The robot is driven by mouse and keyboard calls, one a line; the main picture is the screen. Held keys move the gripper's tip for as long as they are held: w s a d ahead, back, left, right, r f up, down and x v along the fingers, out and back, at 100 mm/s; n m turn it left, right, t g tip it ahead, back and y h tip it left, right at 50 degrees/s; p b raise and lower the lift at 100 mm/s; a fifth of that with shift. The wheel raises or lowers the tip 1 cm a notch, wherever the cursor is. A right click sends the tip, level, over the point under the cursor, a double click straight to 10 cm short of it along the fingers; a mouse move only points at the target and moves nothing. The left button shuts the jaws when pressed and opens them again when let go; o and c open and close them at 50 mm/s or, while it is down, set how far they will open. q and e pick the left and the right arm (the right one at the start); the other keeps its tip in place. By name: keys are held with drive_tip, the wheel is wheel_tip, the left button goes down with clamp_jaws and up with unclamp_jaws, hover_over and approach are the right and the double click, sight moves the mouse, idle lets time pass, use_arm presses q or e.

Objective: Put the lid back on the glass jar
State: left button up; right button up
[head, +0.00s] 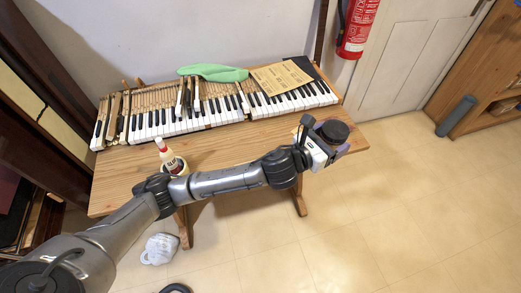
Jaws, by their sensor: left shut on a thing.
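My left arm reaches across the front of the wooden table to its right end. My left gripper (338,149) is shut on a round black lid (333,130). The lid faces up toward the camera, above or at the table's right front corner. I cannot tell its exact height. I cannot make out the glass jar; it may be hidden behind the gripper and lid. My right gripper is not in view.
A wooden table (119,189) carries a piano keyboard (170,127), a green cloth (213,72) and a brown sheet (281,77). A white glue bottle (167,154) stands near my arm. A red extinguisher (357,27) hangs behind.

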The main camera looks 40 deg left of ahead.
use_arm(q)
drive_tip(key=w+a+f+n+y, duration=0.3)
drive_tip(key=a+f+y, duration=0.1)
drive_tip(key=a, duration=0.4)
drive_tip(key=w+a+f+n+y+b, duration=0.1)
drive_tip(key=w+a+f+n+y, duration=0.2)
drive_tip(key=a, duration=0.5)
drive_tip(key=shift+a+f+n+y, duration=0.15)
drive_tip(key=shift+f+n+y, duration=0.6)
drive_tip(key=shift+y, duration=1.15)
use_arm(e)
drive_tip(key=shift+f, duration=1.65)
use_arm(q)
drive_tip(key=shift+f+m, duration=0.2)
drive_tip(key=shift+m, duration=0.05)
drive_tip(key=a+f+b, duration=0.5)
drive_tip(key=a+f, duration=0.2)
drive_tip(key=a, duration=0.4)
drive_tip(key=shift+a, duration=0.3)
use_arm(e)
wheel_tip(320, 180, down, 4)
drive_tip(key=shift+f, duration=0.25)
